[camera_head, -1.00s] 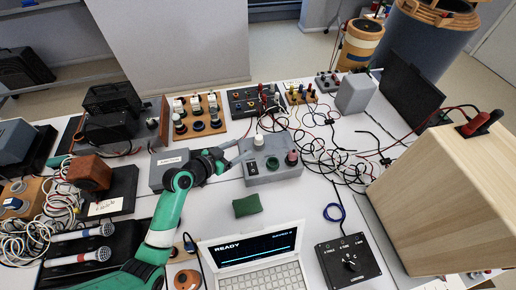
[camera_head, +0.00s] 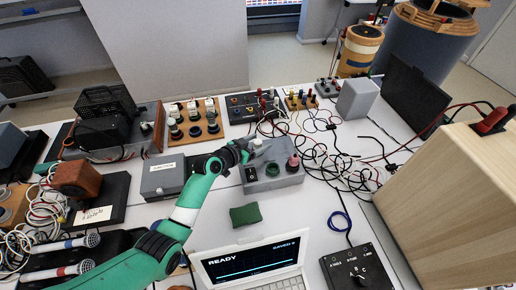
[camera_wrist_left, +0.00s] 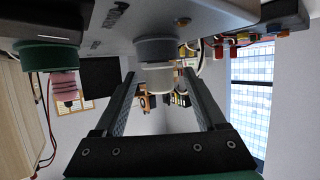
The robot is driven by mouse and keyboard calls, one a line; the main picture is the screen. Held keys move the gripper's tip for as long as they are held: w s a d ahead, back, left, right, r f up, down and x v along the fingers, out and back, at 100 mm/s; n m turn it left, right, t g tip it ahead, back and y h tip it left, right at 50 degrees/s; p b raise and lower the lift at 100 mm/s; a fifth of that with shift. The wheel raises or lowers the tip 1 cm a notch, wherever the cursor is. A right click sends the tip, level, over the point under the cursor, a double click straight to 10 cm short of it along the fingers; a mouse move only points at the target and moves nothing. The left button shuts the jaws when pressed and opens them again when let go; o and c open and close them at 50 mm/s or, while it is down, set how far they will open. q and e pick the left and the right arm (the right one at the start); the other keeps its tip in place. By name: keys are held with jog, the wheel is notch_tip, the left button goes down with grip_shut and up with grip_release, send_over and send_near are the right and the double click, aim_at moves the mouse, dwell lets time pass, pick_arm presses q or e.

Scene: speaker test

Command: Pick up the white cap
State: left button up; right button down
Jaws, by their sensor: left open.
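The white cap (camera_head: 257,145) sits upright on top of the grey box (camera_head: 287,179), at the box's back left. My left gripper (camera_head: 249,149) reaches in from the left, level with the cap. In the left wrist view, which looks upside down, the white cap (camera_wrist_left: 159,72) lies between the two fingertips of my open left gripper (camera_wrist_left: 159,78). A gap shows on each side of it, and I cannot tell whether either finger touches. A green knob (camera_head: 272,169) and a pink cap (camera_head: 293,162) are also on the box. My right gripper is not in view.
An open laptop (camera_head: 250,266) and a green cloth (camera_head: 245,216) lie in front of the box. Tangled cables (camera_head: 335,165) spread to its right. A wooden cabinet (camera_head: 440,195) stands at the right. A grey box (camera_head: 162,177) sits under my left arm.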

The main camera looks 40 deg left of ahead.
pick_arm(q)
grip_shut()
dwell(0.3)
notch_tip(320, 180, up, 14)
jog(key=p, duration=0.7)
notch_tip(320, 180, up, 14)
jog(key=p, duration=1.3)
send_over(258, 141)
